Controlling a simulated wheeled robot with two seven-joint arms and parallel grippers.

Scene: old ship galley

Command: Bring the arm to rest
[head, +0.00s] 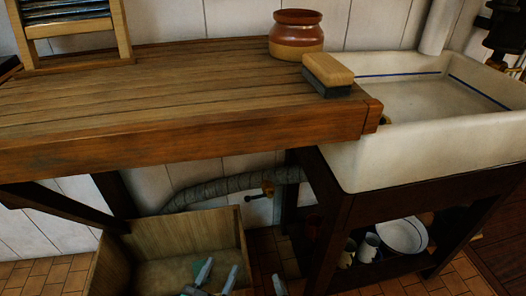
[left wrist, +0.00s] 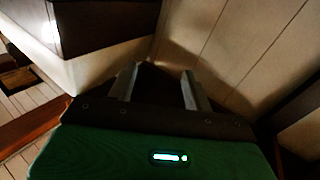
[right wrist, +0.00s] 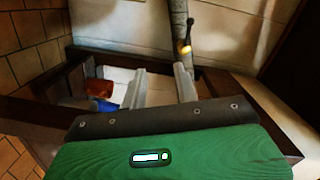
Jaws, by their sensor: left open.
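My left gripper (head: 217,275) is low at the bottom edge of the head view, in front of or over the wooden crate; I cannot tell which. In the left wrist view its two fingers (left wrist: 158,88) stand apart with nothing between them. My right gripper shows only as a grey finger (head: 278,286) at the bottom edge, right of the crate. In the right wrist view its fingers (right wrist: 162,85) are apart and empty, pointing towards the low shelf and the hose. Most of both arms is out of the head view.
A wooden counter (head: 150,100) overhangs the crate (head: 185,228). It bears a brown jar (head: 296,35), a brush (head: 328,72) and a washboard (head: 70,25). A white sink (head: 440,140) stands right, above a shelf with a white basin (head: 403,235). A hose (head: 220,188) runs behind.

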